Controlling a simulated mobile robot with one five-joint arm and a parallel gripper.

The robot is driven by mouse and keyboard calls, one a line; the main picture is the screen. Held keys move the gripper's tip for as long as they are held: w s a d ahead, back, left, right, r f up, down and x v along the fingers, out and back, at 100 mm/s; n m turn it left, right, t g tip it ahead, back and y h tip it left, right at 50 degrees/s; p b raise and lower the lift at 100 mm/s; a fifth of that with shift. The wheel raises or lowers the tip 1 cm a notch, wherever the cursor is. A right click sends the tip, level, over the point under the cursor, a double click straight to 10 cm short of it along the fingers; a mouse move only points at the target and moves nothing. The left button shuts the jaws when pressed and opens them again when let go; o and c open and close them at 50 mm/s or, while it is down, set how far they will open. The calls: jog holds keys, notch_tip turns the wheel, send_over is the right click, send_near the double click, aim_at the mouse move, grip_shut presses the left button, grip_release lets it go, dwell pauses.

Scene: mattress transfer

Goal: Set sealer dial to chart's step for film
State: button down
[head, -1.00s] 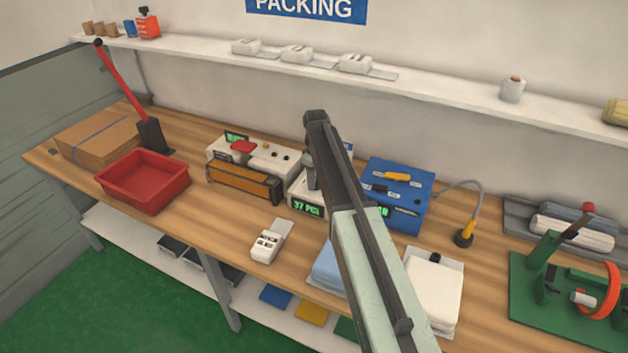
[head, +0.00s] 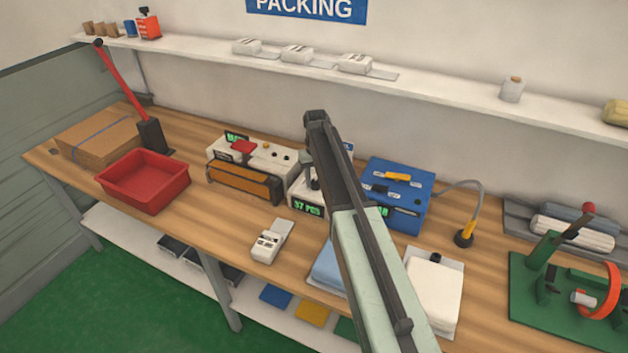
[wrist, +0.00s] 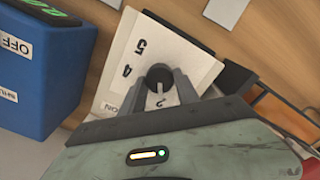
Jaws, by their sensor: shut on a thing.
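In the wrist view, my gripper (wrist: 160,98) is shut on a round black dial knob (wrist: 159,76). The knob stands on a white panel (wrist: 140,45) printed with numbers. I cannot tell the dial's pointer setting. I cannot make out a chart.
A blue box (head: 410,213) stands close on the right; it is also in the wrist view (wrist: 40,75), labelled OFF. A red tray (head: 143,182), a small white device (head: 271,241) and a green-based stand (head: 560,290) are on the bench. Bare wood lies in front of the orange bar.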

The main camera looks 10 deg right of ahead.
aim_at(316, 181)
dwell(0.3)
jog(key=c, duration=0.9)
grip_release()
jog(key=shift+r, duration=0.15)
notch_tip(316, 181, up, 8)
jog(key=p, duration=0.8)
jog(key=shift+f, duration=0.25)
